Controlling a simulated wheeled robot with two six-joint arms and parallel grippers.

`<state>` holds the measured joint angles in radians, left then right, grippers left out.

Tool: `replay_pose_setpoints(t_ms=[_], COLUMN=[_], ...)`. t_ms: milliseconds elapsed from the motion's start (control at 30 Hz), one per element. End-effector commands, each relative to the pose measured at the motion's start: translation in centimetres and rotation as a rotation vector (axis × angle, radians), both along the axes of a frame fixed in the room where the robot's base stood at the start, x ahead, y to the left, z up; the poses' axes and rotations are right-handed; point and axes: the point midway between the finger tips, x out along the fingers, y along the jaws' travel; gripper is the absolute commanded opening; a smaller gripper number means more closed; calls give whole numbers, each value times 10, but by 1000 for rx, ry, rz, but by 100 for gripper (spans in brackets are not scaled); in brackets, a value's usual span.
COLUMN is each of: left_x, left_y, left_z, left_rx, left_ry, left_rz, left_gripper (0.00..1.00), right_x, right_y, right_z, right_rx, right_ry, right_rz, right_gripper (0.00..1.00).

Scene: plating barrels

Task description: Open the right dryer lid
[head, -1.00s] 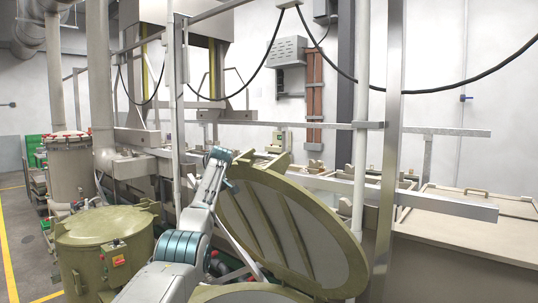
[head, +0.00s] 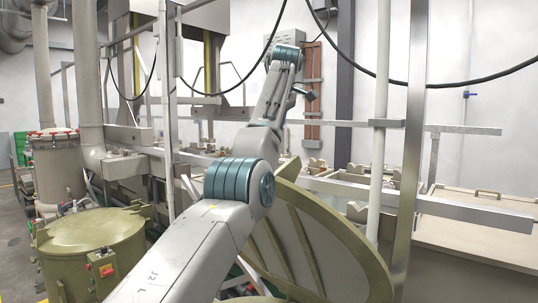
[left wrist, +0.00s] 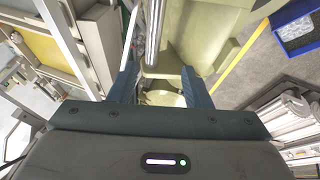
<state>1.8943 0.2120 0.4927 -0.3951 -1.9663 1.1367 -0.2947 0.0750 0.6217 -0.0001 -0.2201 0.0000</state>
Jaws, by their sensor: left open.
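The right dryer lid (head: 325,245) is a large round lid with an olive rim and ribs. It stands tilted up in the head view, its inner side toward me, partly hidden by my left arm. The left dryer (head: 90,240) has its olive lid down. My left arm rises in front of the right lid, and its fingers cannot be made out in the head view. In the left wrist view my left gripper (left wrist: 160,90) is open, with olive parts beyond and between its fingers. I cannot tell whether it touches them. My right gripper is not in view.
A metal post (head: 412,150) and a long horizontal rail (head: 440,205) stand behind and right of the lid. Black cables hang across the top. A blue crate (left wrist: 297,25) stands on the floor in the left wrist view.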

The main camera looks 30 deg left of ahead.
Motion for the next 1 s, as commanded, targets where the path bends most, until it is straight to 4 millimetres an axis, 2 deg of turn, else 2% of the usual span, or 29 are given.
replay_pose_setpoints(t_ms=[67,167,267,400,567,667,800,900,1000], left_x=[13,20,17,13,21,31,39,40,38], left_y=[-6,-5,-5,-7,1,11,22,25,23], left_z=[0,-5,-11,-23,-48,-65,-83,-87,-87], left_rx=[5,8,10,18,19,16,11,11,13], left_ry=[1,2,-3,-8,-7,-5,-1,-5,-8], left_rz=[-21,-29,-28,-29,-29,-30,-28,-29,-28], left_gripper=[44,44,44,44,44,44,44,44,44], right_x=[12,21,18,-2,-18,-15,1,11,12], right_y=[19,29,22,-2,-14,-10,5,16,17], right_z=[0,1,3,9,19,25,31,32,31], right_rx=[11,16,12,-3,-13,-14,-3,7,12], right_ry=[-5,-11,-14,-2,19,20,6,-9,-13], right_rz=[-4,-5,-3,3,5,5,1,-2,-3], right_gripper=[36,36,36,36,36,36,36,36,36])
